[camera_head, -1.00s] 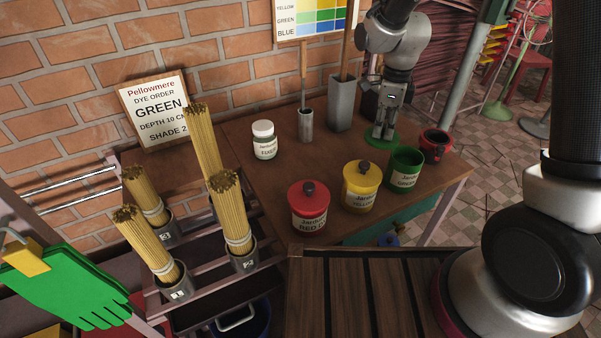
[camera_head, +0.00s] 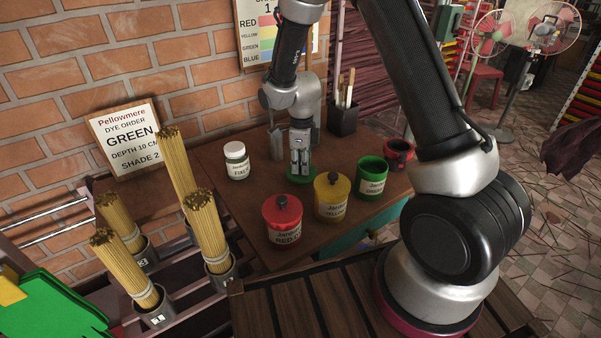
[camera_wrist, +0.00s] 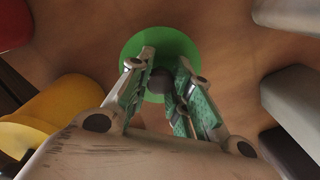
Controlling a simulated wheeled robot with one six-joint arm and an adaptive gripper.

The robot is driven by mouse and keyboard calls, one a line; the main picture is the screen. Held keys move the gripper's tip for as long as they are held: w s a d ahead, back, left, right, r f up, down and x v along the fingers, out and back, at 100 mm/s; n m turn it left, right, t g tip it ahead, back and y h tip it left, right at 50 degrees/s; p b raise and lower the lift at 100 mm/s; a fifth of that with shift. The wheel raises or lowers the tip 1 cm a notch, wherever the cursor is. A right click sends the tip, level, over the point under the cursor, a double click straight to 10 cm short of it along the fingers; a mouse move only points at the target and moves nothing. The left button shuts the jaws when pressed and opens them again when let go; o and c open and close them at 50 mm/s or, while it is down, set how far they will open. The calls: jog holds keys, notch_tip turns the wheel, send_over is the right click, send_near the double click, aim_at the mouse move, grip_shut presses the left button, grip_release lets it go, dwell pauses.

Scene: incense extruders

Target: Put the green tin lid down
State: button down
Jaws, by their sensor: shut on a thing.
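The green tin lid (camera_head: 301,178) is a flat green disc at the table, behind the red and yellow tins. My gripper (camera_head: 300,170) points down over it. In the wrist view, the fingers (camera_wrist: 160,88) are shut on the dark round knob at the middle of the lid (camera_wrist: 133,48). The lid lies level, at or very close to the tabletop; I cannot tell whether it touches. The open green tin (camera_head: 371,177) stands to the right of the lid without a cover.
The red tin (camera_head: 283,222) and yellow tin (camera_head: 332,198) stand lidded in front. A white jar (camera_head: 237,161) stands left. A red-and-black pot (camera_head: 398,154) is at the right. A dark brush holder (camera_head: 343,119) stands behind. Bare table (camera_head: 237,200) shows left of the red tin.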

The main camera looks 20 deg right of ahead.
jog(key=shift+f, duration=1.5)
jog(key=shift+d+f, duration=0.1)
jog(key=c, duration=1.3)
grip_release()
